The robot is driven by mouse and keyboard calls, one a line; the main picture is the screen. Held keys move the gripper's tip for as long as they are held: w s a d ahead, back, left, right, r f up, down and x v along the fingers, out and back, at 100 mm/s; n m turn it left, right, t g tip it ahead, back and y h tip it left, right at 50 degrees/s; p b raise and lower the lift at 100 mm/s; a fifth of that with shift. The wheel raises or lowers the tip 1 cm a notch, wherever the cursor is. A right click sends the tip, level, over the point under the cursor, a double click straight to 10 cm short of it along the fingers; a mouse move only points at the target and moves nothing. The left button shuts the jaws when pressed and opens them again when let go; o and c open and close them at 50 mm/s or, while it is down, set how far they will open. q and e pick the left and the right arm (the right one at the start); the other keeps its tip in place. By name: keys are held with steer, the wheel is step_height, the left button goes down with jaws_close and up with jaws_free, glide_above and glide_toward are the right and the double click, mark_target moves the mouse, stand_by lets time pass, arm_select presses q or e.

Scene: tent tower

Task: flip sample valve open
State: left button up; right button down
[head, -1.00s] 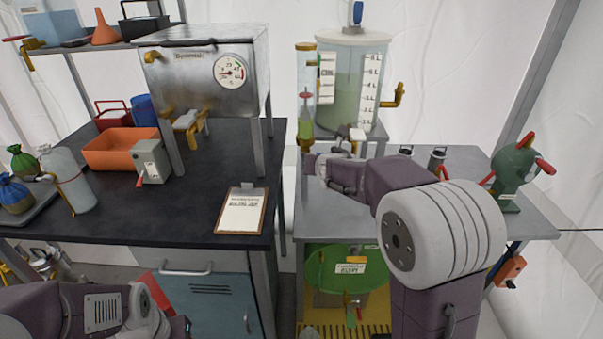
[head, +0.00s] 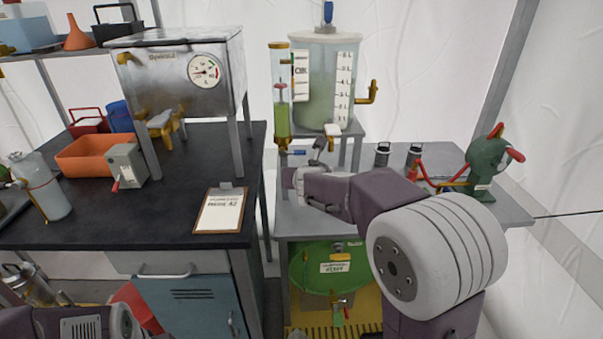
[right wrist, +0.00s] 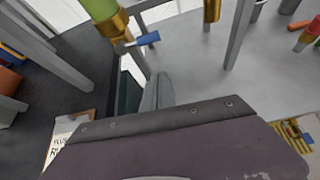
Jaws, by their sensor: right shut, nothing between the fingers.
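A blue lever (head: 299,152) sticks out sideways at the foot of the upright sight tube (head: 282,118), which holds green liquid. In the right wrist view, the blue lever (right wrist: 147,39) joins the brass fitting (right wrist: 112,24) under the tube. No label names the valve. My right gripper (head: 288,178) is just below the lever in the head view. Its shut grey fingers (right wrist: 158,90) are empty and show apart from the lever in the right wrist view. My left arm shows at the bottom left of the head view; its gripper is out of frame.
A tank (head: 326,85) with a brass tap (head: 368,94) stands behind the tube. A grey table (head: 300,220) lies below, with a green pump (head: 487,165) at right. A dark bench (head: 110,215) with a clipboard (head: 220,211) stands left. A green drum (head: 330,268) is underneath.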

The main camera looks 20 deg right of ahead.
steer(key=v, duration=0.2)
steer(key=p+v, duration=0.1)
steer(key=v, duration=0.2)
steer(key=shift+a, duration=0.25)
